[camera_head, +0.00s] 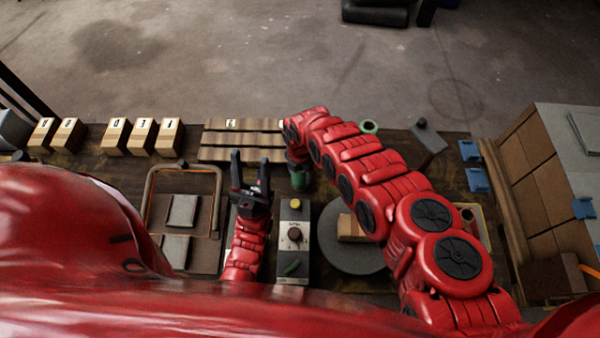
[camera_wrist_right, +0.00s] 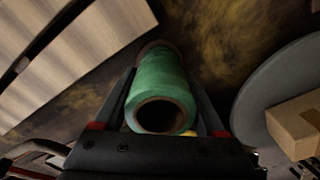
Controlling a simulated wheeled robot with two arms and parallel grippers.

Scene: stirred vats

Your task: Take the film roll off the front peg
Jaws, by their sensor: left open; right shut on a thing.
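The green film roll (camera_wrist_right: 160,88) stands between the two fingers of my right gripper (camera_wrist_right: 163,78) in the right wrist view, its open brown core facing the camera. The right gripper is shut on it. In the head view the green roll (camera_head: 298,181) shows below the right gripper (camera_head: 297,163), partly covered by the hand. The front peg cannot be made out, and I cannot tell whether the roll is still around it. My left gripper (camera_head: 250,158) is open and empty, left of the roll. Another green ring (camera_head: 369,127) shows behind the right arm.
Slatted boards (camera_head: 240,140) lie behind the grippers. A control box (camera_head: 292,238) with a yellow button stands in front of the roll. A round grey plate (camera_head: 335,255) with a cardboard box (camera_head: 350,227) is to the right. Cartons (camera_head: 530,190) stack at the far right.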

